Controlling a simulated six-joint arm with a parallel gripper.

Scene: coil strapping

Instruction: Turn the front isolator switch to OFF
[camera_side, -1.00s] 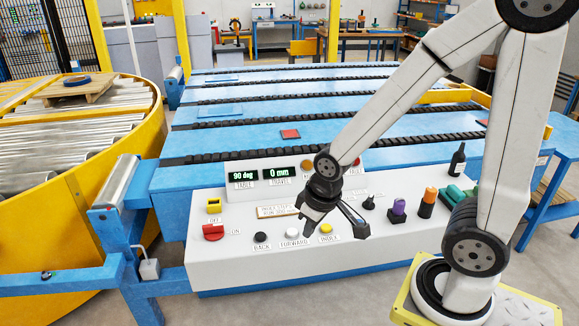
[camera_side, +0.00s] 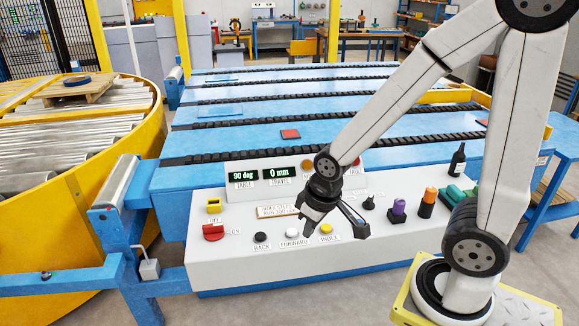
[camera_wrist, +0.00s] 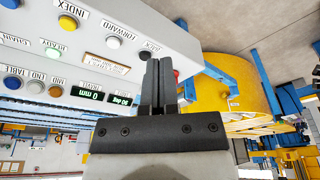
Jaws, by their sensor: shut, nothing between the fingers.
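The front isolator switch is a red handle (camera_side: 213,231) at the left end of the sloped white control panel (camera_side: 225,262). An OFF label lies just behind it and an ON label to its right. The handle lies roughly sideways, towards the ON side. My gripper (camera_side: 308,220) is above the panel's middle, near the white FORWARD button (camera_side: 292,233), right of the switch and apart from it. In the wrist view its fingers (camera_wrist: 158,85) are shut together and empty. A bit of the red handle (camera_wrist: 177,75) shows behind them; the rest is hidden.
A yellow block (camera_side: 214,206) sits behind the OFF label. A black BACK button (camera_side: 260,237) lies between switch and gripper, and a yellow INDEX button (camera_side: 326,229) to the right. Displays (camera_side: 282,172) read 90 deg and 0 mm.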

